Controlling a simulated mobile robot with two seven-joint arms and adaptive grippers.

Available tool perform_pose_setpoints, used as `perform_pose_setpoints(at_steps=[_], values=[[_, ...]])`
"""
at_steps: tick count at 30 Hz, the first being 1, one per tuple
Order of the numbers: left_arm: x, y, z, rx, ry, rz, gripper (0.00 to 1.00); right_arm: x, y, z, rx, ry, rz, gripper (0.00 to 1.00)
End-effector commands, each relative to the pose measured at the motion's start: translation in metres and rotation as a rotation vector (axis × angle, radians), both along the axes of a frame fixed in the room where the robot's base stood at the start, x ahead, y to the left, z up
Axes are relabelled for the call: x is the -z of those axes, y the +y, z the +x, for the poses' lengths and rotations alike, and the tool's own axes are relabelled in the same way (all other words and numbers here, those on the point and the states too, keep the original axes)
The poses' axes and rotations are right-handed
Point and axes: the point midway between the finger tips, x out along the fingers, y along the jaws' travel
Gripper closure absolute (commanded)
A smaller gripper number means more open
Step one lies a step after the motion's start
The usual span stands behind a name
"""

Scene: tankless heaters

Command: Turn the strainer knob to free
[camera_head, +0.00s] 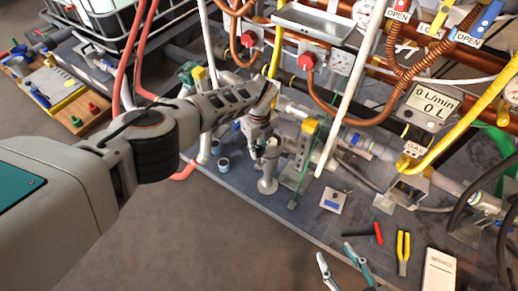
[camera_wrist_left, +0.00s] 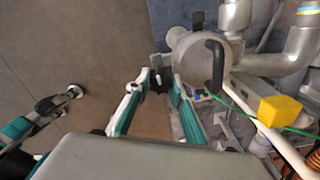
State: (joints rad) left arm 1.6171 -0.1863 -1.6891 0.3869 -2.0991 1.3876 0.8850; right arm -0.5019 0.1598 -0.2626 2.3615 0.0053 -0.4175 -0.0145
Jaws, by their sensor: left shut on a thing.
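In the left wrist view a small black knob (camera_wrist_left: 158,80) sits between the fingertips of my left gripper (camera_wrist_left: 158,77), which is shut on it. The knob is beside a grey, round pipe fitting (camera_wrist_left: 186,42), which looks like the strainer body. In the head view my left gripper (camera_head: 258,150) reaches down among the grey pipes, and its hold on the knob is hidden there. I cannot read the knob's setting. My right gripper (camera_head: 340,262) is open and empty at the bottom of the head view, in front of the board's edge; it also shows in the left wrist view.
A black lever (camera_wrist_left: 215,65) and a yellow block (camera_wrist_left: 278,110) are close to my left gripper. A white hose (camera_head: 350,90) and copper pipes rise behind. A red-handled tool (camera_head: 363,238), yellow pliers (camera_head: 403,252) and a small plate (camera_head: 333,200) lie on the grey board. The front floor is clear.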

Motion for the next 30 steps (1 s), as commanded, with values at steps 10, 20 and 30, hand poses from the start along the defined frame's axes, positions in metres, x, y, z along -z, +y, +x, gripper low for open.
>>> perform_pose_setpoints(at_steps=[10,20,30], values=[[0.0007,0.0001,0.0005,-0.076,-0.001,0.000,0.99,0.0018,-0.0006,-0.0032,0.003,0.008,-0.001,0.60],[0.0010,0.0003,0.0004,-0.079,-0.001,0.001,0.99,-0.0004,0.0005,-0.0020,0.004,0.005,0.003,0.60],[0.0007,0.0001,0.0002,-0.079,0.000,0.000,0.60,-0.0041,0.0014,0.0036,0.003,-0.009,0.005,0.60]])
